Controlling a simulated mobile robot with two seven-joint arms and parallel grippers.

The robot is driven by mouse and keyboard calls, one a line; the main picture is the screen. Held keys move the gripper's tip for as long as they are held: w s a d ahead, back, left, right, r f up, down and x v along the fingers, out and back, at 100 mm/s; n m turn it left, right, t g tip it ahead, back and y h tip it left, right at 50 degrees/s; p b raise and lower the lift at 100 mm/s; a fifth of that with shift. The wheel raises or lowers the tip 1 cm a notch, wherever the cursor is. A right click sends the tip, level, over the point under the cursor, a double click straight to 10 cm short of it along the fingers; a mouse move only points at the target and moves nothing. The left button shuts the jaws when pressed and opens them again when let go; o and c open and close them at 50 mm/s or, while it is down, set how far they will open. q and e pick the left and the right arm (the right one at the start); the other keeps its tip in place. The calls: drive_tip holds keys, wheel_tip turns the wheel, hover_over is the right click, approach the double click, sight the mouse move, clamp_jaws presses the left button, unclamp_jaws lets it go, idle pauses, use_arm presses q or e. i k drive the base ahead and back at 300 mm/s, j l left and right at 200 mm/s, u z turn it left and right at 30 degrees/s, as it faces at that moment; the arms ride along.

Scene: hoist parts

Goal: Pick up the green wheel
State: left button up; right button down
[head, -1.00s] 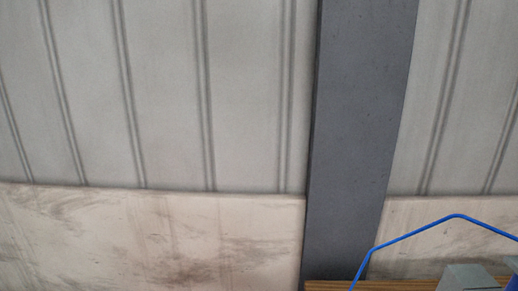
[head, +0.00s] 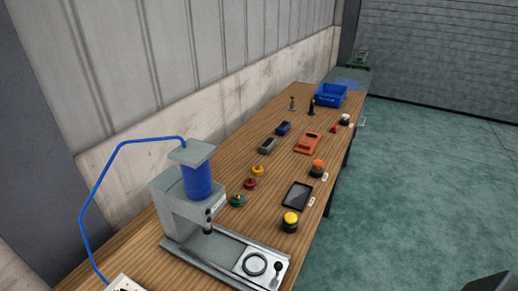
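A small green wheel (head: 237,201) lies on the wooden table (head: 225,151), close to the right side of the grey press. A red wheel (head: 250,184) and a yellow-orange wheel (head: 258,170) lie beyond it in a short row. The green wheel looks uncovered on its right side, and the press stands close on its left. Neither of my grippers shows in the head view, so no gripper is seen near the wheel.
The grey press (head: 170,205) with a blue cylinder and blue hose stands at the near left. A black tablet (head: 298,196), a yellow-topped button (head: 290,221), an orange part (head: 308,143) and a blue crate (head: 331,95) are on the table. The green floor (head: 410,190) at right is clear.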

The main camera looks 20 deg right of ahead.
sight(240, 203)
drive_tip(key=z, duration=0.4)
drive_tip(key=i+l+u, duration=0.35)
drive_tip(key=u, duration=0.15)
drive_tip(key=i+l+u, duration=0.3)
drive_tip(key=l+u, duration=0.15)
drive_tip(key=i+l+u, duration=0.2)
drive_tip(key=l+u, duration=0.3)
drive_tip(key=l, duration=0.2)
drive_tip(key=l+u, duration=0.5)
drive_tip(key=l, duration=0.15)
drive_tip(key=l+u, duration=0.45)
drive_tip(key=l, duration=0.25)
drive_tip(key=k+l+u, duration=0.15)
drive_tip(key=l+u, duration=0.35)
drive_tip(key=l, duration=0.15)
